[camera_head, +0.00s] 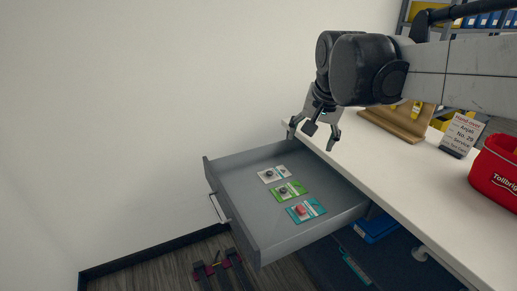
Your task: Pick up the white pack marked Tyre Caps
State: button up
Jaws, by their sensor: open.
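A small white pack (273,174) lies flat in the open grey drawer (235,208), the farthest back of three packs in a row. It has a dark round item on it; its print is too small to read. My gripper (311,139) is open and empty, pointing down. In the picture it shows above and to the right of the white pack, near the counter edge at the drawer's back end. It is apart from the pack and does not hide it.
A green pack (289,191) and a teal pack (306,210) lie beside the white one. Drawer walls surround them. On the white counter (400,178) stand a red container (496,172), a sign (462,134) and a wooden stand (396,123). The drawer's left part is bare.

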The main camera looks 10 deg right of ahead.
jog(key=w+f+m+g, duration=0.1)
jog(key=w+f+m, duration=0.1)
jog(key=w, duration=0.8)
jog(key=m+g+b, duration=0.4)
jog(key=m, duration=0.3)
send_over(271, 169)
jog(key=s, duration=0.2)
notch_tip(271, 169, down, 21)
jog(key=f, duration=0.8)
jog(key=shift+w+f, duration=0.65)
jog(key=shift+f, duration=1.1)
jog(key=shift+w+f, duration=0.2)
jog(key=shift+f, duration=1.1)
jog(key=c, duration=1.2)
jog(key=shift+c, duration=0.3)
jog(key=shift+r, duration=0.1)
